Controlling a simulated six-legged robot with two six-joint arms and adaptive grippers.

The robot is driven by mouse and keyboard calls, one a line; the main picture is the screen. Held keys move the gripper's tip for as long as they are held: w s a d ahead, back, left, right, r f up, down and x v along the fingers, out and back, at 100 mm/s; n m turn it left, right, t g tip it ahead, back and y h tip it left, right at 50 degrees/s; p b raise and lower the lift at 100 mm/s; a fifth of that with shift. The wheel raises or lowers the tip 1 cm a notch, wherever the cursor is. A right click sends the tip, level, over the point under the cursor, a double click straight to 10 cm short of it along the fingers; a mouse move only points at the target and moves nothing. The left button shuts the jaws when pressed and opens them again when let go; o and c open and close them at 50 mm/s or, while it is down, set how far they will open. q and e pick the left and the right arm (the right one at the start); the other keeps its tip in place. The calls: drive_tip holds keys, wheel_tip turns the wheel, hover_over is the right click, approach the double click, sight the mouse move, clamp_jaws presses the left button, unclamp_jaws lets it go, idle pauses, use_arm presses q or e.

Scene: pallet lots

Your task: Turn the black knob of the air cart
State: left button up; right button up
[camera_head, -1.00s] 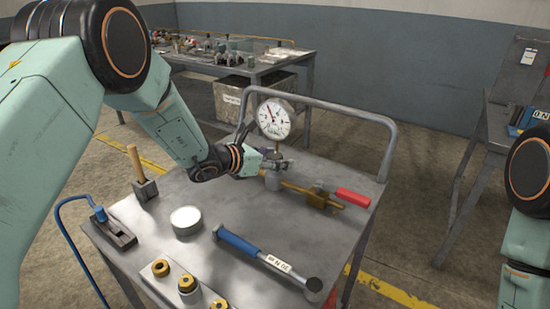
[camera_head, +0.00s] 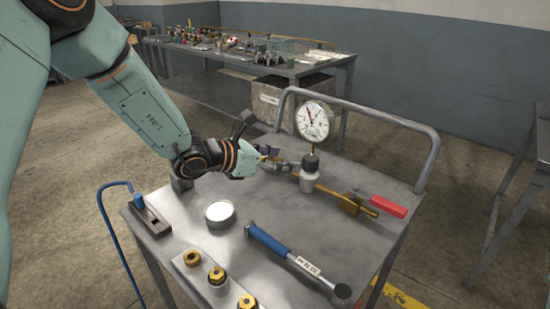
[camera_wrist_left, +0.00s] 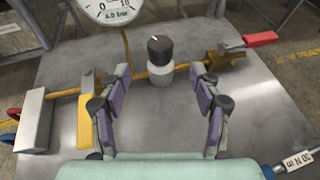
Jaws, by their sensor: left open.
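The air cart (camera_head: 290,220) is a grey metal table with a tube rail at its back. The black knob (camera_head: 311,162) sits on top of a pale cylindrical body on a brass pipe, below a round white gauge (camera_head: 314,121). In the left wrist view the black knob (camera_wrist_left: 160,48) carries a white mark and stands ahead, between the fingers' directions. My left gripper (camera_head: 286,164) is open and empty, to the left of the knob and apart from it; it also shows in the left wrist view (camera_wrist_left: 160,95). My right gripper is not in view.
A red-handled valve (camera_head: 385,206) is at the pipe's right end. A blue-handled torque wrench (camera_head: 290,257), a round tin (camera_head: 220,213) and brass fittings (camera_head: 216,277) lie in front. A blue hose (camera_head: 101,205) hangs at the left. Another table (camera_head: 270,68) stands behind.

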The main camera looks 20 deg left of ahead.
use_arm(q)
drive_tip(key=shift+v, duration=0.8)
drive_tip(key=shift+r, duration=0.1)
